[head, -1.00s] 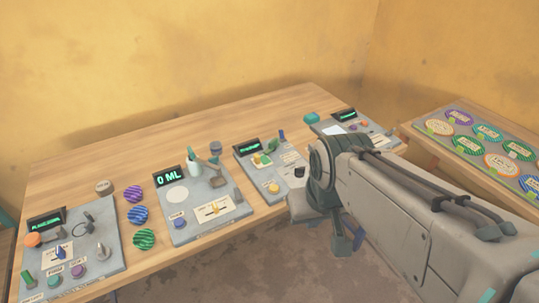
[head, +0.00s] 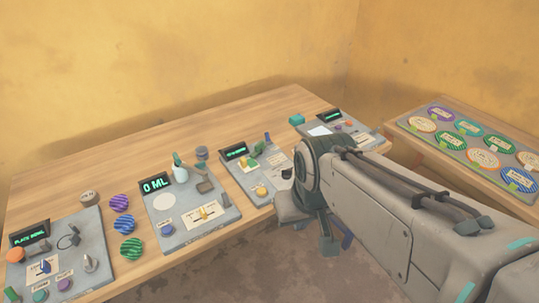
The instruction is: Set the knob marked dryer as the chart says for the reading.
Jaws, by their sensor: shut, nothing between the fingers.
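My gripper (head: 329,246) hangs at the end of my arm in front of the table edge, shut and empty, apart from every panel; my arm hides part of it. No label reading dryer is legible, so I cannot tell which control is that knob. The candidates include a blue pointer knob (head: 45,266) on the left panel, a yellow control (head: 204,213) on the panel reading 0 ML (head: 155,185), and a yellow knob (head: 261,190) on the third panel.
The wooden table (head: 130,165) carries several grey panels with green displays. Striped discs (head: 120,203) lie between the left two panels. A side table on the right holds a board (head: 436,146) of coloured discs. My arm covers the right front of the main table.

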